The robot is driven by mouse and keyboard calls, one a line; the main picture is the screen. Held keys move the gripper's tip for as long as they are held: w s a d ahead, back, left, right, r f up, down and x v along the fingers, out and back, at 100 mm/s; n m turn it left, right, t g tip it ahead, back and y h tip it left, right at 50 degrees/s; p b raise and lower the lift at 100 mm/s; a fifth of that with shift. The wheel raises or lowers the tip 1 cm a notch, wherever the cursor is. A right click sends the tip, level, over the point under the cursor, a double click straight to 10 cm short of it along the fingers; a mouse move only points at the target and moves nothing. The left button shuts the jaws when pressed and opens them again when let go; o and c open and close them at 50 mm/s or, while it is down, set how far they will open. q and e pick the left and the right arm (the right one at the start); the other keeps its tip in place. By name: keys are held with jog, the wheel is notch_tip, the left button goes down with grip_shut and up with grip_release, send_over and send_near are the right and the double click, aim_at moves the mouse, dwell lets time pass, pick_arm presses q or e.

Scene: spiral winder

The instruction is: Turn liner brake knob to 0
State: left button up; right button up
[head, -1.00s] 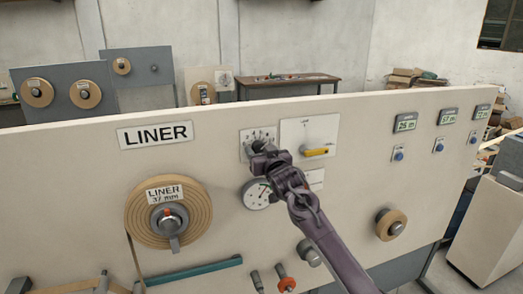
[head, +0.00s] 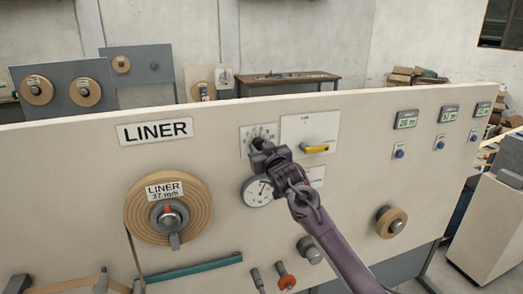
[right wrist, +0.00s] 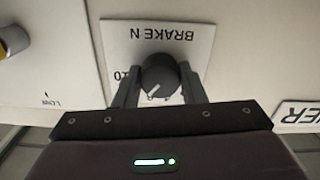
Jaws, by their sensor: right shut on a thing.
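The liner brake knob (right wrist: 160,72) is dark and round, with a white pointer line at its lower left in the right wrist view. It sits on a white plate labelled BRAKE N (right wrist: 160,32), upside down in that view. In the head view the scale plate (head: 268,129) shows right of the LINER sign. My right gripper (right wrist: 159,88) is shut on the knob, one finger on each side. In the head view the right gripper (head: 256,147) covers the knob. Part of the scale is hidden, so I cannot read the exact setting. My left gripper is not in view.
A round dial gauge (head: 257,191) is just below the knob. A plate with a yellow handle (head: 314,149) is close on the right. The liner roll (head: 190,212) is at lower left. Digital displays (head: 406,119) are at the right of the panel (head: 365,160).

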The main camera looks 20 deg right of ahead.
jog(key=n+b, duration=1.1)
jog(key=n, duration=1.1)
jog(key=shift+n, duration=0.3)
dwell(0.3)
jog(key=o, duration=1)
jog(key=shift+r, duration=0.15)
jog(key=s+b, duration=0.3)
jog(key=s, duration=0.4)
jog(key=shift+s+d, duration=0.2)
jog(key=shift+s, duration=0.2)
